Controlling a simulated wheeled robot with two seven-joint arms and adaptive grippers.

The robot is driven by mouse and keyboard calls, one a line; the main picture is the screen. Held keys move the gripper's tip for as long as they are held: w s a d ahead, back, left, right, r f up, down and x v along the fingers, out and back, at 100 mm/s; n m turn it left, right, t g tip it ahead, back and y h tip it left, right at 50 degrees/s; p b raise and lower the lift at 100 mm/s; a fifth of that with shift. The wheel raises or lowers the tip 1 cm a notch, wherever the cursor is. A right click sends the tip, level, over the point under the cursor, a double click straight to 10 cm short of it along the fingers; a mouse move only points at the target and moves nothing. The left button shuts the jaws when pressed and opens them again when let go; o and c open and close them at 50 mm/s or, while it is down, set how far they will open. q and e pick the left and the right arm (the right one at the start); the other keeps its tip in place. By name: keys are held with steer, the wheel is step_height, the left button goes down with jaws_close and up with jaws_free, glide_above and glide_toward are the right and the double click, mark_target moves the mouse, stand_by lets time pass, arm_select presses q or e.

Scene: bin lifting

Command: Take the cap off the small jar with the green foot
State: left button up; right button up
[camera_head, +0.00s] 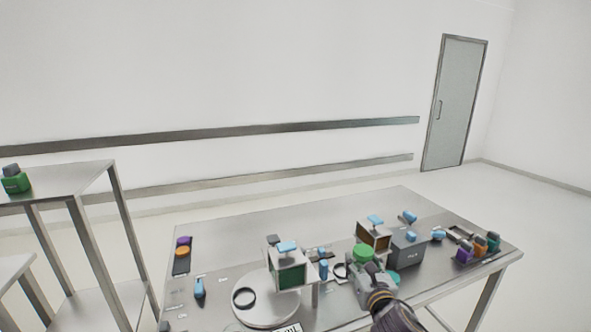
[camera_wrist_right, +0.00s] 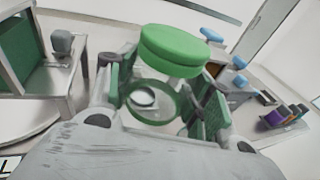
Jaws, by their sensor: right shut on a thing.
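My right gripper (camera_head: 367,267) is over the table, right of its middle. Its fingers in the right wrist view (camera_wrist_right: 165,95) are closed around a green round piece (camera_wrist_right: 175,48), which also shows in the head view (camera_head: 363,253). The piece looks like a thick disc with a green ring below it. I cannot tell whether the disc is the cap or the foot of the small jar. The fingers hide the sides of what is held. My left gripper is not in view.
The table (camera_head: 225,245) carries a round grey plate (camera_head: 270,312) with a green-fronted box (camera_head: 290,277), and a grey box (camera_head: 407,251) to the right. Several dark-capped coloured jars (camera_head: 480,249) stand at the right end. A green jar (camera_head: 15,184) stands on the left shelf.

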steer(key=s+d+f, duration=0.4)
steer(key=s+f, duration=0.2)
steer(key=f, duration=0.6)
steer(key=shift+s+h, duration=0.15)
steer(key=shift+h, duration=0.15)
steer(key=shift+a, duration=0.2)
steer(key=s+a+r+n+g+y, duration=0.1)
steer(key=a+r+n+g+y, duration=0.1)
steer(key=a+y, duration=0.3)
steer(key=s+a+r+n+g+y, duration=0.1)
steer(key=a+n+y, duration=0.4)
steer(key=a, duration=0.5)
steer(key=shift+s+a+r+n+g, duration=0.35)
steer(key=shift+s+r, duration=0.3)
steer(key=shift+r, duration=0.45)
steer(key=shift+a, duration=0.1)
